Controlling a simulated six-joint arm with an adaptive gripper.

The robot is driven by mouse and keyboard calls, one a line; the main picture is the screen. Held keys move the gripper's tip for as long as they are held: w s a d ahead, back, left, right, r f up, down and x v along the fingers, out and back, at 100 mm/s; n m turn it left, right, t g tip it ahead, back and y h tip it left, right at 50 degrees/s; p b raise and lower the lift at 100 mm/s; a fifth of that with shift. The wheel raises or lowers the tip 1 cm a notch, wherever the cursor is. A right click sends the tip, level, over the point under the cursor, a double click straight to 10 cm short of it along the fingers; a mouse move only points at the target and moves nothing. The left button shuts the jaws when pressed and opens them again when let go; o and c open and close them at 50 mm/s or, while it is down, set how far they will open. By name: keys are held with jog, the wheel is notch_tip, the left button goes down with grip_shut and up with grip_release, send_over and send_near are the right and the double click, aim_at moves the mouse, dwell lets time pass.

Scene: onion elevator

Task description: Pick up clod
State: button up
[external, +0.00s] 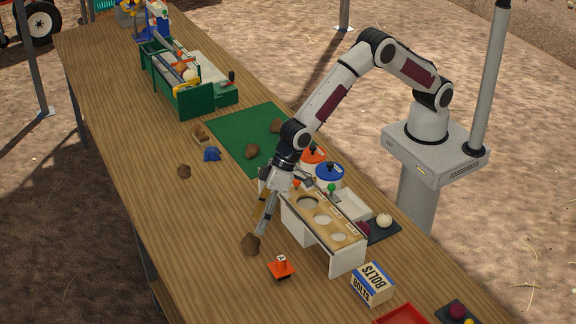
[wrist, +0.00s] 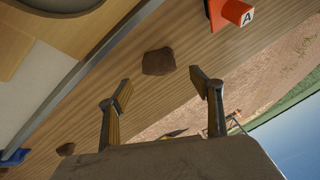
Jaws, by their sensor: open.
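In the wrist view the same clod (wrist: 158,61) shows just beyond the gap between the fingertips of my gripper (wrist: 160,82). The fingers are apart with nothing between them. Another clod (external: 184,171) lies farther left on the table, and more clods (external: 251,151) lie on the green mat (external: 270,112). I cannot tell whether the fingers touch the near clod.
An orange block marked A (external: 281,268) stands close to the right of the near clod. A white stand with a holed wooden top (external: 322,220) is right of my gripper. A bolts box (external: 372,283) is farther right. A blue object (external: 211,154) lies to the left.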

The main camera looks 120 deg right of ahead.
aim_at(251, 237)
dwell(0.3)
jog(key=shift+x, duration=2.6)
jog(key=c, duration=1.4)
